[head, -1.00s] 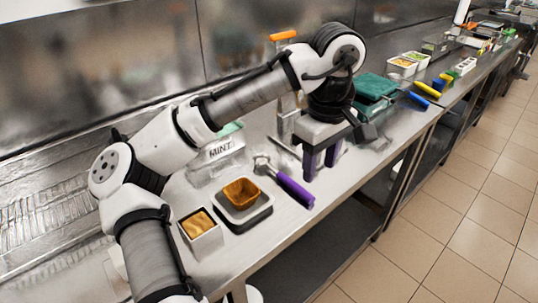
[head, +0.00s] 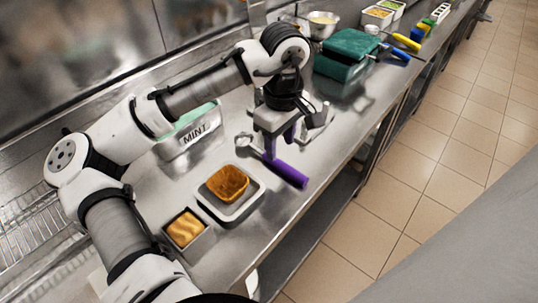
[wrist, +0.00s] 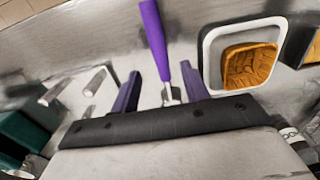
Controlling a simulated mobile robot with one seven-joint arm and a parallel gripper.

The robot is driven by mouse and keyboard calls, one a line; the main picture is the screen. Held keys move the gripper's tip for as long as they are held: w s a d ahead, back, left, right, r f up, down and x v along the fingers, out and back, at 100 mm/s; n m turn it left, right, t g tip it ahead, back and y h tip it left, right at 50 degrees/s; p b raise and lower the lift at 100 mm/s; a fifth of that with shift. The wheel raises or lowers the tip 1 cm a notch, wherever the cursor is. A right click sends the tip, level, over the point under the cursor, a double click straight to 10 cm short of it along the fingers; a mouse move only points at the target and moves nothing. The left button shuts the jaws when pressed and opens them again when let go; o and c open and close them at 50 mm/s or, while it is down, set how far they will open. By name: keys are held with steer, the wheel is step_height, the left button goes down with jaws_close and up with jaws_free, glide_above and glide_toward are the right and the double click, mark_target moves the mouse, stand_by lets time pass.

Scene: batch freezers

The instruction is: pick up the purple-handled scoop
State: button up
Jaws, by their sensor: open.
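The purple-handled scoop lies on the steel counter, its purple handle (head: 288,173) pointing toward the counter's front edge and its metal head toward the wall. My gripper (head: 281,152) is open over the scoop, close to the inner end of the handle. In the wrist view, the handle (wrist: 153,38) runs from the top edge down between the two purple fingers of my gripper (wrist: 160,72). The metal neck shows between the fingers, and the head is hidden behind the gripper body. I cannot tell whether the fingers touch the counter.
A white tray (head: 255,198) with an orange waffle bowl (head: 227,184) sits left of the scoop. A small container (head: 205,242) of orange-brown food is beside it. A tub labelled MINT (head: 190,140) stands behind. A green case (head: 345,55) stands to the right.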

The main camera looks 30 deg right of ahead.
mark_target(281, 162)
steer(key=shift+s+f+p, duration=0.2)
steer(key=shift+f+p, duration=0.55)
steer(key=shift+f, duration=2.1)
jaws_close()
steer(key=shift+r, duration=0.15)
